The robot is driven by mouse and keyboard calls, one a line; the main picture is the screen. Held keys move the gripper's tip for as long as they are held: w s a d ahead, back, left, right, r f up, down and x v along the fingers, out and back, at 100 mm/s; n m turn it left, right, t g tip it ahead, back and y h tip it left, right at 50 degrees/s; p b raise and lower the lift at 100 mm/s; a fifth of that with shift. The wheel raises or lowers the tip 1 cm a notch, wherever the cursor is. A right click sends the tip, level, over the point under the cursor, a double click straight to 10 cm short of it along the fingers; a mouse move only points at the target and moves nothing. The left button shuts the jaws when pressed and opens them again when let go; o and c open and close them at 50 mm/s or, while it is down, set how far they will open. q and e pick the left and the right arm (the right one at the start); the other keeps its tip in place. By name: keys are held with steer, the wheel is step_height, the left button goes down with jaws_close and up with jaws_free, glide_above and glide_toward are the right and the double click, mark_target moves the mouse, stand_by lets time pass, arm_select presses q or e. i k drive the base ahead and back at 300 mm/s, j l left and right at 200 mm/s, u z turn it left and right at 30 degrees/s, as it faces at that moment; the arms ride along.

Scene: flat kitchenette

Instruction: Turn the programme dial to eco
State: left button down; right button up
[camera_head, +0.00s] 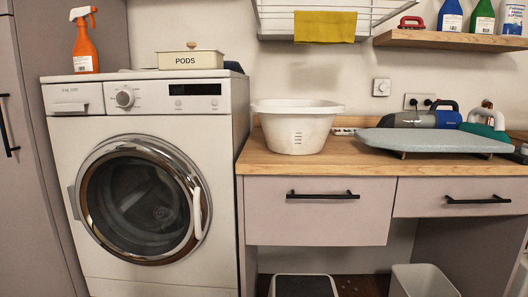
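The round glass door (143,200) looks shut. Neither of my grippers shows in the head view.
On the machine stand an orange spray bottle (85,42) and a PODS box (190,59). The wooden counter (250,155) holds a white basin (297,125) and a small ironing board (434,141). A tall cabinet (30,150) borders the machine's left. Nothing blocks the dial's front.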

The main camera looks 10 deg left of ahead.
mark_target(124, 98)
steer(key=u, duration=1.25)
